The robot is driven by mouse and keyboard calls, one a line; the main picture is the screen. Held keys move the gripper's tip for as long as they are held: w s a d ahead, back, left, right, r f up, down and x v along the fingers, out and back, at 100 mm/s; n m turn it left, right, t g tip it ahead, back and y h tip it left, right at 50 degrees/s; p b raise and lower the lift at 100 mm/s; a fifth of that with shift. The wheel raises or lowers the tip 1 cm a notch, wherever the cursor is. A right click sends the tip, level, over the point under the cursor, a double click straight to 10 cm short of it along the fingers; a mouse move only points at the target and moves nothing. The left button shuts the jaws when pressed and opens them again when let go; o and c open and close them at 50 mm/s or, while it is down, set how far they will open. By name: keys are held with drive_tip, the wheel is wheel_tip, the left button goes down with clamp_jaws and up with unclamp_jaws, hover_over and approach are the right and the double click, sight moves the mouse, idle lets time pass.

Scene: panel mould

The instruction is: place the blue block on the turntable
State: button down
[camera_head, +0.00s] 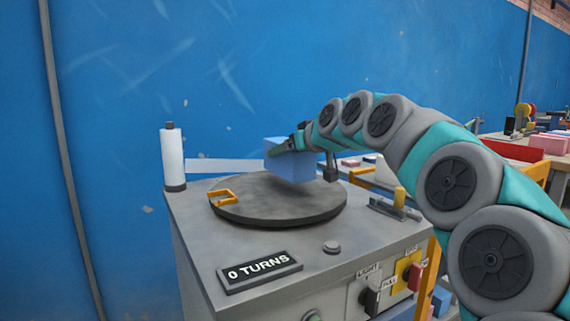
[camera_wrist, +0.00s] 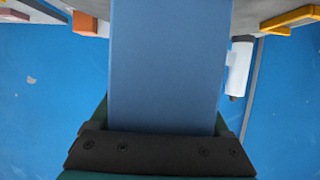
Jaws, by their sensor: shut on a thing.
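The blue block (camera_head: 292,163) is held by my gripper (camera_head: 290,146) over the dark round turntable (camera_head: 260,205) in the head view. The block appears to be a little above the turntable, but the gap is hard to judge. The turntable has an orange bracket (camera_head: 222,196) on its left edge. In the wrist view, the blue block (camera_wrist: 168,65) fills the middle, between the sides of my gripper (camera_wrist: 165,125). The fingertips are largely hidden by the block.
The turntable sits on a grey machine (camera_head: 195,235) with a "0 TURNS" display (camera_head: 259,271) and levers at the front. A white film roll (camera_head: 173,158) stands at its left back corner, with film stretching toward the block. A blue wall (camera_head: 120,120) is behind.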

sight(304, 157)
drive_tip(key=shift+w+a, duration=0.35)
drive_tip(key=shift+a, duration=0.1)
drive_tip(key=shift+f, duration=1.7)
drive_tip(key=shift+f, duration=0.1)
unclamp_jaws()
drive_tip(key=shift+f, duration=0.1)
drive_tip(key=v, duration=1.2)
